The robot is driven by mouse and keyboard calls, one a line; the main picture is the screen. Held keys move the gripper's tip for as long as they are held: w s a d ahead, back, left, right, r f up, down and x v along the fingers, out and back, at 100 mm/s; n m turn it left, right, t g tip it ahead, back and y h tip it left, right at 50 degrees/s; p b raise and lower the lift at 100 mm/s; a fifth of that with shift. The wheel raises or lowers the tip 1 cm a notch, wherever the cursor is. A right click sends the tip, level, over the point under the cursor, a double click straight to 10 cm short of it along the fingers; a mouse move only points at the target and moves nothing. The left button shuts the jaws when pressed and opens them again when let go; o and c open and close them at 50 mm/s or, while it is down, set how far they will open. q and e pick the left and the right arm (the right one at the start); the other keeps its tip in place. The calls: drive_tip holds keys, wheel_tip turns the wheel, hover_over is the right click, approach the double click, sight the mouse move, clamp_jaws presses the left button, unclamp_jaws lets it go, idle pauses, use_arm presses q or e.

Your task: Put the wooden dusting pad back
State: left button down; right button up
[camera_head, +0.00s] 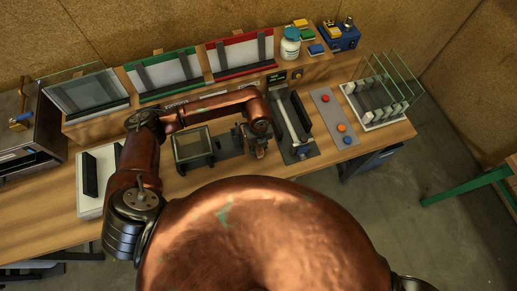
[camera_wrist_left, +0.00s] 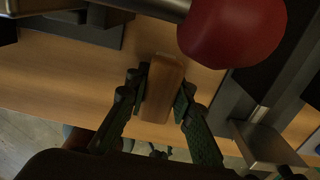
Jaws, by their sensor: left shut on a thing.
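The wooden dusting pad (camera_wrist_left: 160,88), a light brown block with rounded edges, is between the two fingers of my left gripper (camera_wrist_left: 162,95) in the left wrist view. The gripper is shut on it, with the wooden table top behind. In the head view my left gripper (camera_head: 257,148) is over the table's front half, between the small framed box and the grey fixture with the long rail; the pad is hard to make out there. My right gripper is not in view.
A red rounded knob (camera_wrist_left: 232,30) is close beside the pad in the wrist view. The fixture with a rail (camera_head: 292,125) and a grey button panel (camera_head: 334,117) stand to the right. A framed box (camera_head: 193,148) stands left. A glass rack (camera_head: 378,102) is far right.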

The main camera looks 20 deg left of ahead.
use_arm(q)
drive_tip(key=shift+f, duration=0.55)
drive_tip(key=shift+f, duration=0.15)
drive_tip(key=c, duration=1.7)
unclamp_jaws()
wheel_tip(320, 180, up, 12)
drive_tip(key=shift+r+b, duration=0.2)
drive_tip(key=shift+b, duration=0.15)
